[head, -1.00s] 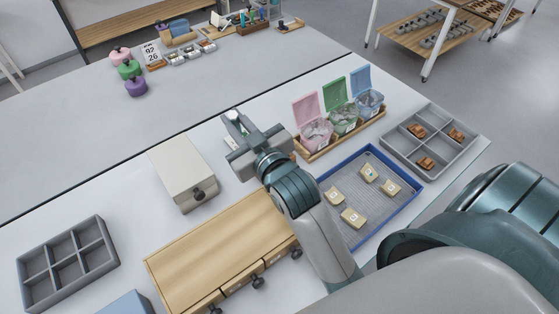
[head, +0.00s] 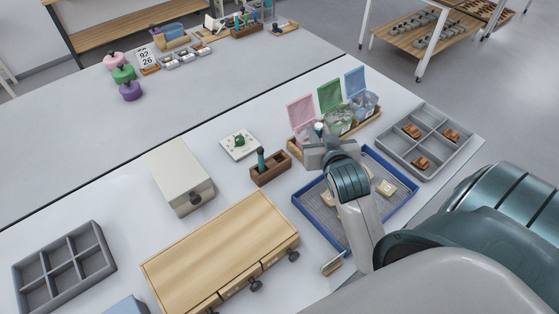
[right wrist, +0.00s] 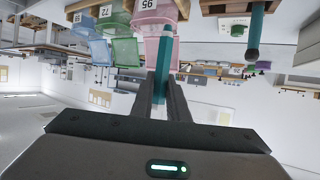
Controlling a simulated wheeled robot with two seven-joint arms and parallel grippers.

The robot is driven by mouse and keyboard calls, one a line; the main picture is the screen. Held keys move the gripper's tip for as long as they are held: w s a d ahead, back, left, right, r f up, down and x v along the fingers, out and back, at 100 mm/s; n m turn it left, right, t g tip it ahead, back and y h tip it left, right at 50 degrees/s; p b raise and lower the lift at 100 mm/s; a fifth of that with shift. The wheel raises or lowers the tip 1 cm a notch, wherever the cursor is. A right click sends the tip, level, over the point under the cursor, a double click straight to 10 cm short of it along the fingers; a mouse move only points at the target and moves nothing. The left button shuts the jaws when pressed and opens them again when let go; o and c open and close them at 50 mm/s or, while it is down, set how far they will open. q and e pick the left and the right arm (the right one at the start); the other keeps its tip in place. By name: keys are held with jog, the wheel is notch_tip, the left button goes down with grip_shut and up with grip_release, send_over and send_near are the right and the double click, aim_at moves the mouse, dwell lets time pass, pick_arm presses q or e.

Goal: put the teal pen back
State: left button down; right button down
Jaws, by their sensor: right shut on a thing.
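My right gripper (head: 322,142) is shut on a teal pen (right wrist: 163,62). The pen points away from the jaws in the right wrist view, with a pale end; its tip (head: 318,127) shows above the gripper in the head view. The gripper is above the table, in front of the lidded bins. A wooden pen holder (head: 271,170) stands to its left, with another dark teal pen (head: 261,156) upright in it. That second pen also shows in the right wrist view (right wrist: 256,28). My left gripper is not in view.
Bins with pink, green and blue lids (head: 330,98) stand behind the gripper. A blue-rimmed tray (head: 405,178) with sherds lies below it. A white tile with a green piece (head: 239,144), a grey box (head: 178,175) and a wooden drawer unit (head: 220,240) are to the left.

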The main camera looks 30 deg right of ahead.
jog(key=shift+s+d+f, duration=0.1)
jog(key=shift+d, duration=0.15)
jog(key=w+a+f+p, duration=0.2)
jog(key=w+a+f, duration=0.4)
jog(key=w, duration=0.4)
jog(key=shift+a+f, duration=0.15)
jog(key=shift+f, duration=0.35)
jog(key=shift+s+f+p, duration=0.1)
jog(key=shift+f+p, duration=0.3)
jog(key=shift+f, duration=1.55)
jog(key=shift+f, duration=0.1)
